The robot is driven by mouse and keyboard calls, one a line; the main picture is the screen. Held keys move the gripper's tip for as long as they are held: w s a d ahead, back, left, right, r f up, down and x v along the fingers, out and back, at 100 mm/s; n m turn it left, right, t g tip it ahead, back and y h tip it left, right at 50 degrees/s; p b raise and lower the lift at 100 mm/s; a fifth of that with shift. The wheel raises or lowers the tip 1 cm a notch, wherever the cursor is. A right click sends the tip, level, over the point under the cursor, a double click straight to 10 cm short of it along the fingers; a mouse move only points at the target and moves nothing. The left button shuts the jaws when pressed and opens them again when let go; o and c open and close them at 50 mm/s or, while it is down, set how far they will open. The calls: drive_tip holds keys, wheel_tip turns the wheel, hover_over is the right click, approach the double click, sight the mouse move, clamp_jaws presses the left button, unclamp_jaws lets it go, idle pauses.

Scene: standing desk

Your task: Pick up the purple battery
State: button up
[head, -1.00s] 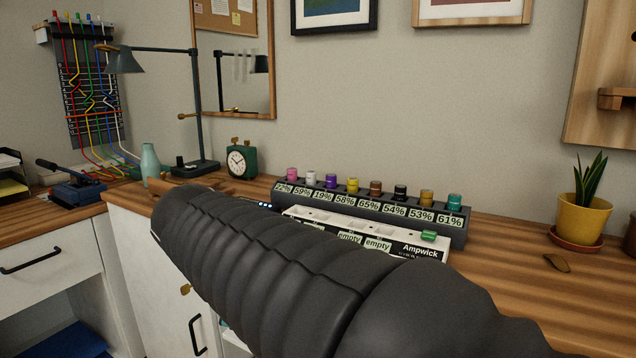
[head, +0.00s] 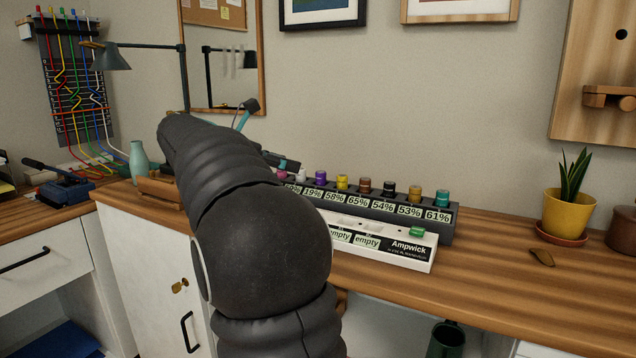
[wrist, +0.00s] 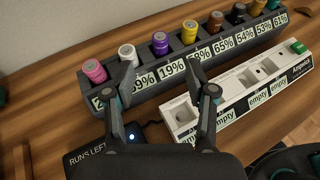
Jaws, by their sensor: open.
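The purple battery (head: 320,178) stands upright in the dark battery rack (head: 375,206), above the 19% label. In the wrist view the purple battery (wrist: 160,43) shows between a white battery (wrist: 128,54) on its left and a yellow one (wrist: 190,31) on its right. My gripper (wrist: 161,82) is open and empty. Its two fingers are spread in front of the rack, one near the 59% label and one near the purple battery's right side. The purple battery lies beyond the gap between the fingertips. In the head view my arm hides most of the gripper.
A dark "RUNS LEFT" box (wrist: 105,155) is at the wrist view's lower left. A potted plant (head: 566,212) stands right. The desk's right part is mostly clear.

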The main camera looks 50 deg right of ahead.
sight(321, 171)
drive_tip(key=x, duration=1.1)
drive_tip(key=shift+f+b, duration=0.2)
drive_tip(key=shift+b, duration=0.15)
clamp_jaws()
